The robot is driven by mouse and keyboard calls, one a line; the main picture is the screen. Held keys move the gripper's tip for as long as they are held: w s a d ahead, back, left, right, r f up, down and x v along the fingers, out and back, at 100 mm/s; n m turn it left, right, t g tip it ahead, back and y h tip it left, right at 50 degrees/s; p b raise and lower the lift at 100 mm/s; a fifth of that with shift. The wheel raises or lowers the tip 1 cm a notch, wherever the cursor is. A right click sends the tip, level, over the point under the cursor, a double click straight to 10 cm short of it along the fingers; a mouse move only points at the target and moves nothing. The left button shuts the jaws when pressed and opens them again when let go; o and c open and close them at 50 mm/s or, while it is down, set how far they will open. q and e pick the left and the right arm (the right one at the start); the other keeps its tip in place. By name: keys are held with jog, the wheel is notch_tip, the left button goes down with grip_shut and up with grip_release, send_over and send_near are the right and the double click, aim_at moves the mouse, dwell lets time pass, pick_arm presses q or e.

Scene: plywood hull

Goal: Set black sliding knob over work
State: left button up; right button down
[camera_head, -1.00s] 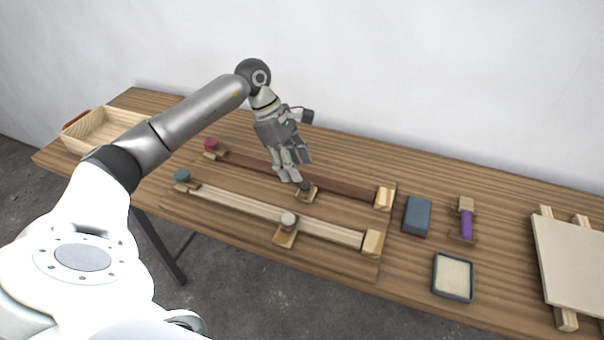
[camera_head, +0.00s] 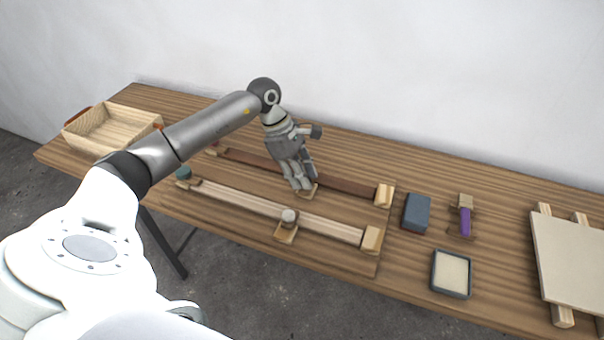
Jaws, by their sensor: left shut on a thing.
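My left gripper (camera_head: 302,184) is over the dark brown rail (camera_head: 345,184), with its fingertips down and shut on the black sliding knob. The fingers hide the knob; its light wooden slider base (camera_head: 308,193) shows just below them. The slider sits right of the middle of the dark rail, which ends at a light wooden block (camera_head: 384,195). No word "work" can be read along the rail. My right gripper is not in view.
A paler rail (camera_head: 240,203) in front carries a grey-white knob (camera_head: 289,215) and has a green knob (camera_head: 183,174) at its left end. A wooden tray (camera_head: 112,138) stands far left. A blue block (camera_head: 417,212), purple-handled tool (camera_head: 465,222), framed pad (camera_head: 451,273) and board (camera_head: 570,262) lie right.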

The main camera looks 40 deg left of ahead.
pick_arm(q)
jog(key=shift+w, duration=0.1)
grip_shut()
jog(key=shift+w+a+b, duration=0.1)
jog(key=shift+w+b, duration=0.15)
jog(key=shift+b, duration=0.15)
jog(key=shift+w+a+f+b, duration=0.1)
jog(key=shift+w+a+b, duration=0.1)
jog(key=shift+w+b, duration=0.55)
jog(key=shift+w, duration=0.4)
jog(key=o, duration=1)
grip_release()
jog(key=shift+o, duration=0.2)
jog(key=shift+a, duration=0.1)
